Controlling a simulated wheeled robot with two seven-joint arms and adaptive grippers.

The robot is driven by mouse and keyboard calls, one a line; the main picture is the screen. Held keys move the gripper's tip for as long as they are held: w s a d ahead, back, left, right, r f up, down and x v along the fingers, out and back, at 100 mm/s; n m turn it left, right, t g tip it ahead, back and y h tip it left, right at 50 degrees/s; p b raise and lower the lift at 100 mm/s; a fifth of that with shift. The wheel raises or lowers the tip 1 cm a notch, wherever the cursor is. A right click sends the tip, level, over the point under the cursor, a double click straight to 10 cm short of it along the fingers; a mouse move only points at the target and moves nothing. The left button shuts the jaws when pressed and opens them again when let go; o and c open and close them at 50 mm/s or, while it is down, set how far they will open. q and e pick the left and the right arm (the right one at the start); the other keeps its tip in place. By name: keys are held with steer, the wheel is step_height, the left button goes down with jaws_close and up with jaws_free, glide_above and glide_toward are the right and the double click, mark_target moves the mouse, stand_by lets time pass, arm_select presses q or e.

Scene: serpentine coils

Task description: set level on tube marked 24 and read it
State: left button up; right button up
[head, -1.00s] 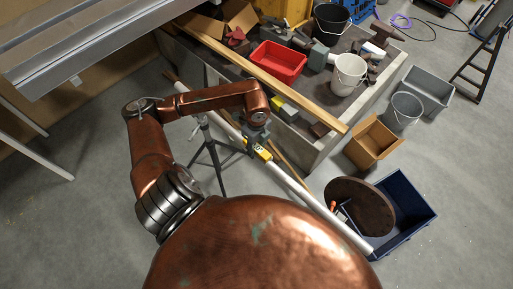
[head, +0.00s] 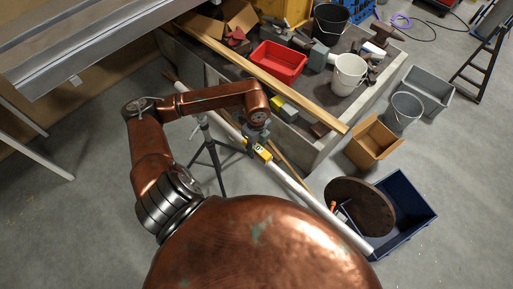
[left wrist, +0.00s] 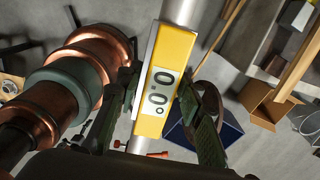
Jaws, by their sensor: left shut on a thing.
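A yellow digital level (head: 262,153) lies along a long pale metal tube (head: 315,203) in the head view. In the left wrist view the level (left wrist: 176,50) lines up with the tube (left wrist: 184,11), and its display (left wrist: 160,92) shows 0.0°, turned sideways. My left gripper (head: 257,139) is at the level; in the left wrist view its fingers (left wrist: 158,118) stand on either side of the level, shut on it. I cannot see a 24 mark on the tube. My right gripper is not in view.
A black tripod stand (head: 213,158) is under the tube. A dark blue crate (head: 418,220) and a round brown disc (head: 360,205) are near its lower end. A low-walled bay (head: 310,150) holds a red tray (head: 278,62) and buckets. A cardboard box (head: 373,143) stands beside it.

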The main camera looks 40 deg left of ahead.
mark_target(257, 147)
arm_select(q)
steer(key=o, duration=1.4)
steer(key=shift+c, duration=0.2)
steer(key=shift+r, duration=0.1)
steer(key=shift+r+p, duration=0.65)
steer(key=shift+r, duration=0.25)
steer(key=shift+r+p, duration=1.2)
steer(key=shift+r, duration=0.8)
steer(key=shift+d+f, duration=0.1)
